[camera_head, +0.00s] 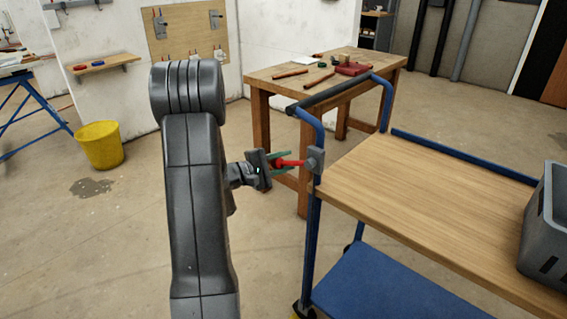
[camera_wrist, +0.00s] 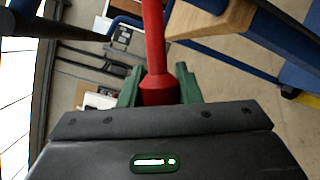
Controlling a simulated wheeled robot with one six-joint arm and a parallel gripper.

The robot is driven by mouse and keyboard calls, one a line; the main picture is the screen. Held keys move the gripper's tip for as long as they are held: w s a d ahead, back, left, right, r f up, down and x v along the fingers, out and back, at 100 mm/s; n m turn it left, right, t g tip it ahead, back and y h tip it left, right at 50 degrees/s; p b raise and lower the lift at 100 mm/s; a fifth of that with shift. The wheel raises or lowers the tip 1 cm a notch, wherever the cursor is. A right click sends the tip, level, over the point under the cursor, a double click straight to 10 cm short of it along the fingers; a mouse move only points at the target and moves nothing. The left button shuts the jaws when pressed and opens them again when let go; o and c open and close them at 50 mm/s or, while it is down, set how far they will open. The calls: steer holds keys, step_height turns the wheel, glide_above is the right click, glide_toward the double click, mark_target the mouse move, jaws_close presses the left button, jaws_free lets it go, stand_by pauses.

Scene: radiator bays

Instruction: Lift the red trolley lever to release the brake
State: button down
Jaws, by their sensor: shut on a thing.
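The red lever (camera_head: 291,163) sticks out to the left from a grey bracket (camera_head: 315,159) on the trolley's blue post. It looks about level. My gripper (camera_head: 279,162) is shut on the lever's end, with its green fingers on either side. In the wrist view the red lever (camera_wrist: 154,50) runs up from between the green fingers (camera_wrist: 159,90). The trolley (camera_head: 430,190) has a wooden top, a blue frame, a black-gripped handle and a blue lower shelf. The brake itself cannot be made out.
A grey crate (camera_head: 545,225) stands on the trolley's right end. A wooden workbench (camera_head: 270,85) with red-handled tools stands behind the trolley. A yellow bucket (camera_head: 99,146) stands at the left by a blue trestle (camera_head: 30,105). The floor between bucket and trolley is open.

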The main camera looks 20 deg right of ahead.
steer(key=r+m+b, duration=0.1)
steer(key=b, duration=0.1)
steer(key=r+m+y+b, duration=0.1)
steer(key=shift+w+a+b, duration=0.2)
steer(key=shift+w+b, duration=0.2)
step_height(320, 180, up, 4)
steer(key=m+y+b, duration=0.1)
steer(key=m+b, duration=0.2)
steer(key=b, duration=0.1)
steer(key=shift+w+f+t, duration=0.1)
steer(key=shift+f+t, duration=0.05)
steer(key=shift+t, duration=0.25)
steer(key=shift+s+d+r+m+t+y+b, duration=0.15)
steer(key=shift+r+m+y+b, duration=0.1)
steer(key=shift+r+m+b, duration=0.4)
steer(key=shift+s+a+r+m+t+y+b, duration=0.15)
steer(key=shift+r+m+b, duration=0.25)
steer(key=shift+r+b, duration=0.4)
steer(key=shift+s+d+r+m+t+y+b, duration=0.2)
steer(key=shift+r+m+y+b, duration=0.1)
steer(key=shift+r+m+b, duration=0.35)
steer(key=c, duration=1.1)
jaws_free()
steer(key=shift+r, duration=0.1)
steer(key=shift+o, duration=0.2)
steer(key=shift+w, duration=0.1)
